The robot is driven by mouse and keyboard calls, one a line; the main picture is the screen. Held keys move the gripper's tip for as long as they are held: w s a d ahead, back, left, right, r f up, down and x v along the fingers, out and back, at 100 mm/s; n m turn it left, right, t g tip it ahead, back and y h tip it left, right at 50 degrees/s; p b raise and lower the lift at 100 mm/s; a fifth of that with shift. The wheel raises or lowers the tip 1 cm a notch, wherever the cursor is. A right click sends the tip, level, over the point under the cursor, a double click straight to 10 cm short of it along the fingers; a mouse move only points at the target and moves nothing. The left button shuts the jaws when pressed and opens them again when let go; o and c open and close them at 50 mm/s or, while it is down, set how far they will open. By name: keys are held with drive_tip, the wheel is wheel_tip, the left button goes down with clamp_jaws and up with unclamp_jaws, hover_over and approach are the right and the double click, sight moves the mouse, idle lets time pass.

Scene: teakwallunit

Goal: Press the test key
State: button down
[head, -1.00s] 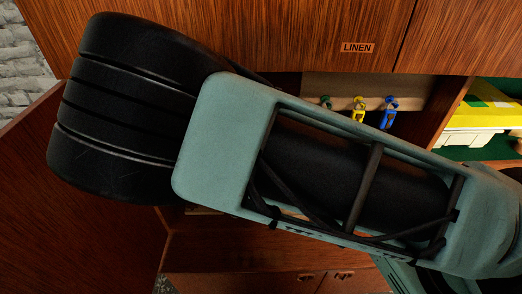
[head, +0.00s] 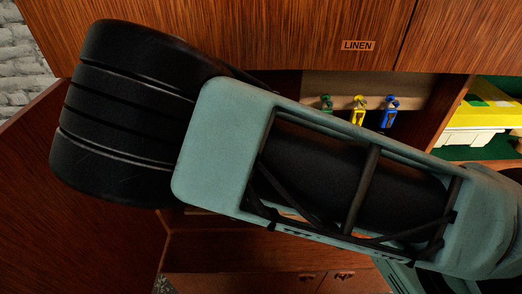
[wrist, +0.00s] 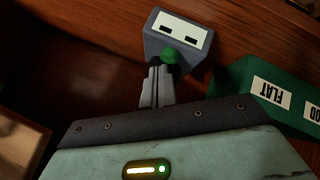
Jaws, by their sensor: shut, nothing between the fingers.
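In the wrist view, my gripper (wrist: 157,70) has its two grey fingers together, with nothing between them. A round green key (wrist: 169,56) sits right at the fingertips, on the near edge of a grey housing (wrist: 153,45). The housing has a white face (wrist: 184,34) with two dark slots. The tips overlap the key's edge in the picture; I cannot tell whether they touch it. A green block (wrist: 240,84) to the right bears white labels, one reading FLAT upside down. In the head view my arm hides the gripper and the key.
Green, yellow (head: 358,110) and blue (head: 390,111) hooked items hang in the niche beyond my arm. A yellow and white box (head: 480,128) stands on the right shelf. A cupboard door marked LINEN (head: 358,45) is above; a wooden panel (head: 75,215) stands at the left.

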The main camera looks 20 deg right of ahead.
drive_tip(key=shift+f, duration=0.4)
idle(0.6)
drive_tip(key=shift+r, duration=0.1)
drive_tip(key=shift+r+p, duration=0.45)
drive_tip(key=shift+r, duration=0.3)
wheel_tip(320, 180, up, 5)
drive_tip(key=p, duration=0.3)
drive_tip(key=shift+p, duration=0.4)
idle(0.6)
